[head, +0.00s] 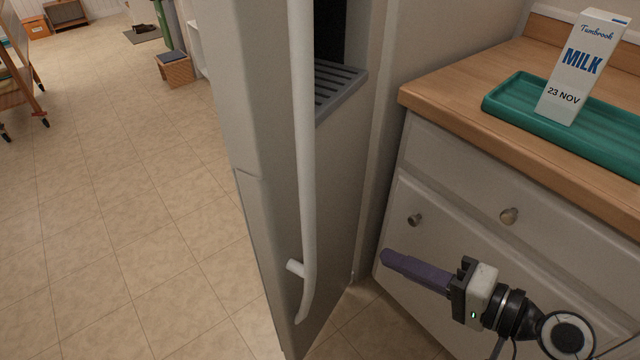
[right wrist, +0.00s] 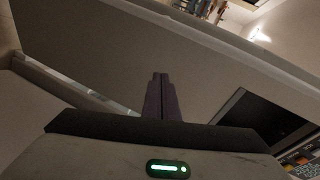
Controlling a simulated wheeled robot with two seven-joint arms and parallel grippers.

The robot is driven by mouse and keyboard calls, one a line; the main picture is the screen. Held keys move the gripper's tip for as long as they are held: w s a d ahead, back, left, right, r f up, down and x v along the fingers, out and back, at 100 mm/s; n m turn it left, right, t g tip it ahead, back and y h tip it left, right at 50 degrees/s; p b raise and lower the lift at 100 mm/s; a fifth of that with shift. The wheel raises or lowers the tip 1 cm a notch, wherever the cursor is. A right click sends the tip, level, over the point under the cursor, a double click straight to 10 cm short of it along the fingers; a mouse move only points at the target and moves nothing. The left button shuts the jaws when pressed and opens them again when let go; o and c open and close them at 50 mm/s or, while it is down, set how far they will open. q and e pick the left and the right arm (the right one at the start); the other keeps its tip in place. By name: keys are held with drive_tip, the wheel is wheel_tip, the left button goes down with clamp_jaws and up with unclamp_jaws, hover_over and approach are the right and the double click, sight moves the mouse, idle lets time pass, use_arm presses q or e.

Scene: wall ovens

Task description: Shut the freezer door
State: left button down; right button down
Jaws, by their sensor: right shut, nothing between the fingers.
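The freezer door (head: 340,190) is a tall grey panel, and it appears to stand open. Its outer face, with a dark dispenser recess and grey slatted tray (head: 336,88), is turned right towards the counter. A long white bar handle (head: 303,150) runs down near its free edge. My right gripper (head: 388,257), with purple fingers, is shut and empty, to the right of the door's lower part and in front of the drawers. In the right wrist view its closed fingers (right wrist: 160,78) point at a large grey panel, with no clear contact. My left gripper is not in view.
A wooden counter (head: 440,85) over white drawers (head: 450,165) stands at the right. On it a milk carton (head: 580,70) stands on a green tray (head: 510,100). The tiled floor left of the door is largely clear, with a wooden cart (head: 18,70) farther back.

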wheel_tip(320, 180, up, 11)
drive_tip(key=y, duration=0.4)
drive_tip(key=p+x, duration=0.2)
drive_tip(key=x, duration=1.2)
drive_tip(key=shift+s+a+f+m, duration=0.25)
drive_tip(key=shift+s+a+m, duration=0.05)
drive_tip(key=shift+s+a, duration=0.05)
